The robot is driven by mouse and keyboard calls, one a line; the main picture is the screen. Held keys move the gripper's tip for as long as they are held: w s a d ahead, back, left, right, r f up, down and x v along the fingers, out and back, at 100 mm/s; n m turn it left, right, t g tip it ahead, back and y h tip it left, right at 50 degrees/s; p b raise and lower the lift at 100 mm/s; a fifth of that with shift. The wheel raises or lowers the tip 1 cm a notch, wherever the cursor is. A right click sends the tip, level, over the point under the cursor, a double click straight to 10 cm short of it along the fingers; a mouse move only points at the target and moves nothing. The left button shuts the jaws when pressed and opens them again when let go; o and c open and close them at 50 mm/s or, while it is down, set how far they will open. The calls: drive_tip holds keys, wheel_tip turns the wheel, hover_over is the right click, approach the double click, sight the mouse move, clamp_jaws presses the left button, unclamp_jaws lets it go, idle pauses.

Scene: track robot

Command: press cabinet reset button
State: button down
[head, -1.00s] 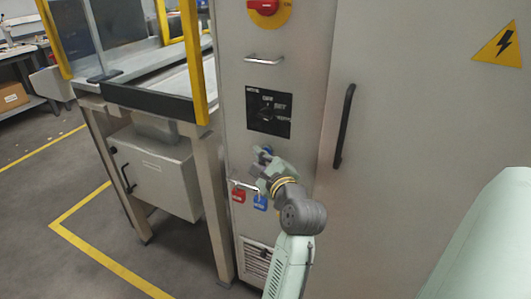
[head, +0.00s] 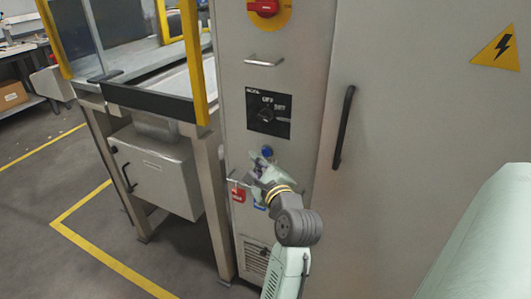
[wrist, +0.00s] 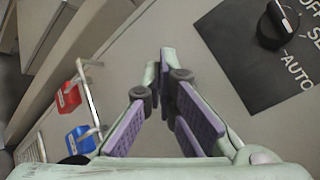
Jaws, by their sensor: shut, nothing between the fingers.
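The blue round button (head: 267,152) is on the narrow grey cabinet panel, below the black selector switch plate (head: 281,128). My gripper (head: 257,170) is just below the button in the head view, close to the panel; whether it touches the panel I cannot tell. In the wrist view my gripper (wrist: 163,75) has its purple-padded fingers shut and empty, pointing at the grey panel. The button does not show in the wrist view.
A red padlock (head: 238,195) and a blue padlock (wrist: 80,139) hang on a bar left of my gripper. A metal handle (head: 264,61) and a red rotary switch (head: 263,7) are above. A black door handle (head: 344,127) is to the right.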

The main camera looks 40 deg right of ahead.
drive_tip(key=a, duration=0.1)
drive_tip(key=s+a, duration=0.1)
drive_tip(key=a+p, duration=0.1)
drive_tip(key=a, duration=0.1)
drive_tip(key=shift+s, duration=0.35)
idle(0.5)
